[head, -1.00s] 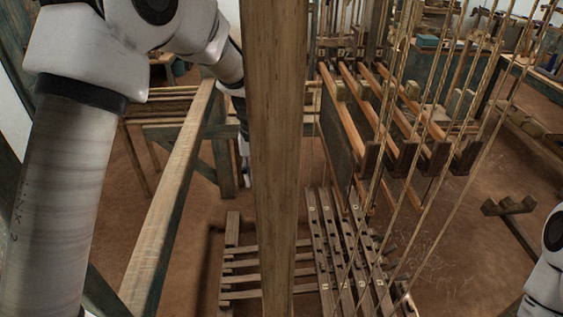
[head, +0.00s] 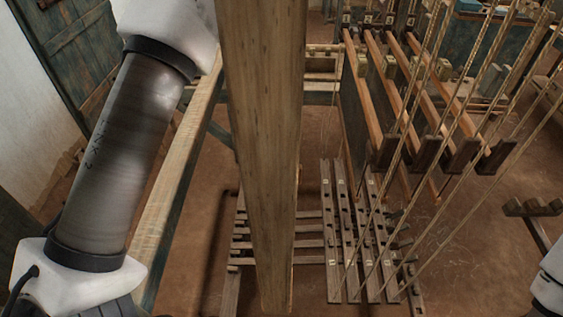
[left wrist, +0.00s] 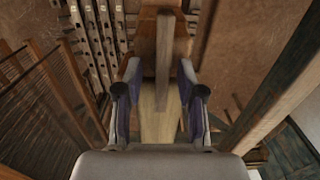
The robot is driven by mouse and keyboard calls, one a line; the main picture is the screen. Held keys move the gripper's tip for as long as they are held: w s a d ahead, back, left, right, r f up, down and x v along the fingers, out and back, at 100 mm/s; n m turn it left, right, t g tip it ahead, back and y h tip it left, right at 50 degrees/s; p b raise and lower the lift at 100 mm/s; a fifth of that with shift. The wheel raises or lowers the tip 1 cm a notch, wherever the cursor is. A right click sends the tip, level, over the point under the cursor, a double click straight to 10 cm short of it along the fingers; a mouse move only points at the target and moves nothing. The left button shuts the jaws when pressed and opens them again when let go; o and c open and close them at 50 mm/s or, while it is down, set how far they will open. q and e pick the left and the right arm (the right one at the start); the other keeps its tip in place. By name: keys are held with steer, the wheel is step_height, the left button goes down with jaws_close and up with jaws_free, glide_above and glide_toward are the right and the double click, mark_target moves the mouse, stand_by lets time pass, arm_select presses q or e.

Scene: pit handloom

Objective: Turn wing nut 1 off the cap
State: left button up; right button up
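I cannot make out wing nut 1 or its cap in either view. In the left wrist view my left gripper (left wrist: 160,98) has its two fingers well apart, so it is open. A narrow upright wooden piece (left wrist: 163,60) and a pale wooden part (left wrist: 160,115) show between and beyond the fingers; I cannot tell how near they are, and nothing is visibly gripped. In the head view my left arm comes in from the left, and its gripper is not visible. Only a bit of my right arm shows at the right edge, without its gripper.
A thick wooden post (head: 260,150) blocks the middle of the head view. A long loom beam (head: 175,190) runs beside my left arm. Treadles (head: 345,240) lie low behind the post. Cords (head: 440,130) and wooden bars (head: 385,90) hang at the right.

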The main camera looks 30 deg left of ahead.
arm_select(q)
steer(key=shift+s+r, duration=0.3)
steer(key=shift+s, duration=0.2)
jaws_close()
steer(key=shift+w, duration=0.1)
steer(key=shift+d, duration=0.15)
steer(key=shift+n, duration=0.3)
steer(key=n, duration=0.8)
steer(key=shift+f+n, duration=0.1)
steer(key=shift+n, duration=0.3)
steer(key=n, duration=0.4)
steer(key=shift+n, duration=2.2)
